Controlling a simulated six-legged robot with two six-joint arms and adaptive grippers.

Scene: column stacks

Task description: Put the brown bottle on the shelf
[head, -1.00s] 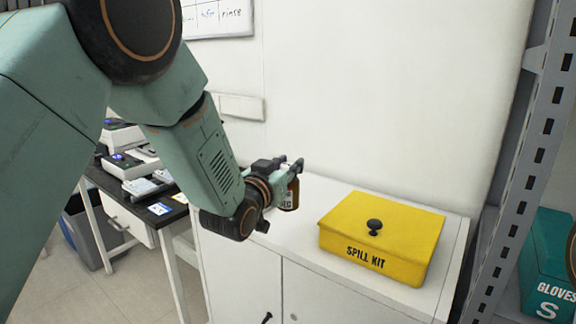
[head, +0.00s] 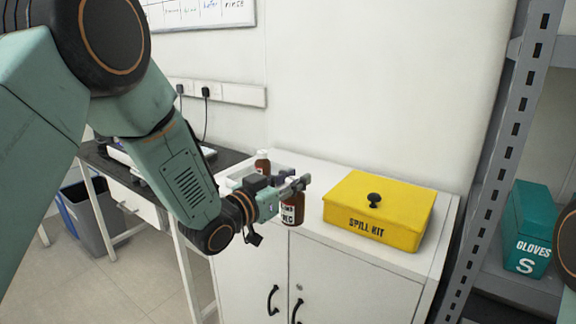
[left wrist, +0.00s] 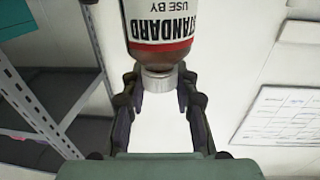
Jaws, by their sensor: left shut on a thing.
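The brown bottle (head: 292,212), with a pale label, hangs upright from my left gripper (head: 298,183) at the left end of the white cabinet. In the left wrist view the bottle (left wrist: 160,50) shows upside down, its "STANDARD" label readable and its pale cap between the fingers of my left gripper (left wrist: 160,102). The gripper is shut on the neck and cap. I cannot tell whether the bottle's base touches anything. The grey metal shelf (head: 512,285) stands at the right, and its frame also shows in the left wrist view (left wrist: 52,128). My right gripper is out of view.
A yellow spill kit box (head: 378,212) sits on the white cabinet (head: 340,290), right of the held bottle. A second brown bottle (head: 262,162) stands behind my left gripper. A teal gloves box (head: 528,230) occupies the shelf. A dark bench (head: 110,168) is at left.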

